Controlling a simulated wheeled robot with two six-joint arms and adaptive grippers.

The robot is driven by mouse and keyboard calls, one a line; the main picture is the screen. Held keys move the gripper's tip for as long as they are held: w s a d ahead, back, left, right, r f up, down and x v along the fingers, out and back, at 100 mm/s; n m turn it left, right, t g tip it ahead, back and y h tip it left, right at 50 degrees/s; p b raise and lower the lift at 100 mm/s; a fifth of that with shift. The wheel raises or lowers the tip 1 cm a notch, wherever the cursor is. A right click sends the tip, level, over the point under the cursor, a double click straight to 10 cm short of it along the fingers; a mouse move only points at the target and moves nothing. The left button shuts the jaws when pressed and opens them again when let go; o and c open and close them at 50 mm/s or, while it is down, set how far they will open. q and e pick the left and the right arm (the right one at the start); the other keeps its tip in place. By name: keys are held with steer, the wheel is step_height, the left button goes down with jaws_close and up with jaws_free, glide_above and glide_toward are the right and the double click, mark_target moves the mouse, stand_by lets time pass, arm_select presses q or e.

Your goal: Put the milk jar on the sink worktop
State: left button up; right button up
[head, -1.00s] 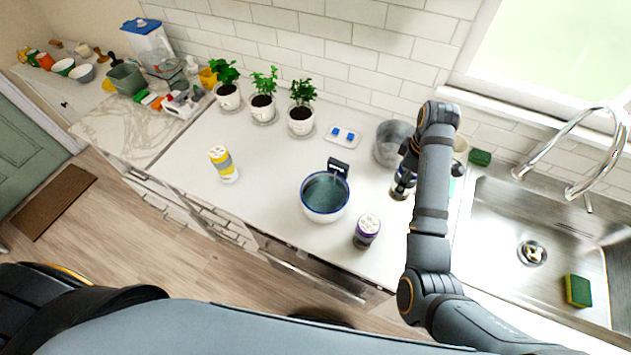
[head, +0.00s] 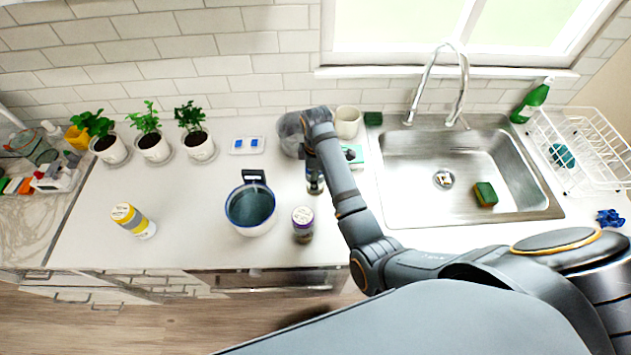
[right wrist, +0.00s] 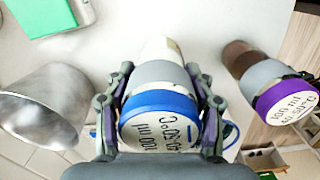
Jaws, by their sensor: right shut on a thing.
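My right gripper (right wrist: 160,105) is shut around a small jar with a blue, printed lid (right wrist: 160,118), a grey band and a pale body. It looks like the milk jar; the label is not clear. In the head view my right gripper (head: 313,160) is at the counter beside a grey metal pot (head: 290,128), and mostly hides the jar. I cannot tell whether the jar touches the counter. The sink worktop (head: 425,238) surrounds the steel sink (head: 408,190) on the right. My left gripper is not in view.
A purple-lidded jar (head: 302,224) and a blue-rimmed pot (head: 250,209) stand left of my arm. A yellow-and-grey jar (head: 133,220) is farther left. A beige cup (head: 347,122) stands behind. A dish rack (head: 590,150) and green bottle (head: 531,102) are right of the sink.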

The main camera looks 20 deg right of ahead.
step_height(320, 180, down, 3)
steer(key=shift+r+p, duration=0.2)
steer(key=shift+p, duration=0.15)
steer(key=shift+d+f, duration=0.1)
steer(key=shift+f, duration=0.3)
steer(key=o, duration=1.5)
steer(key=shift+f, duration=0.1)
steer(key=shift+o, duration=0.2)
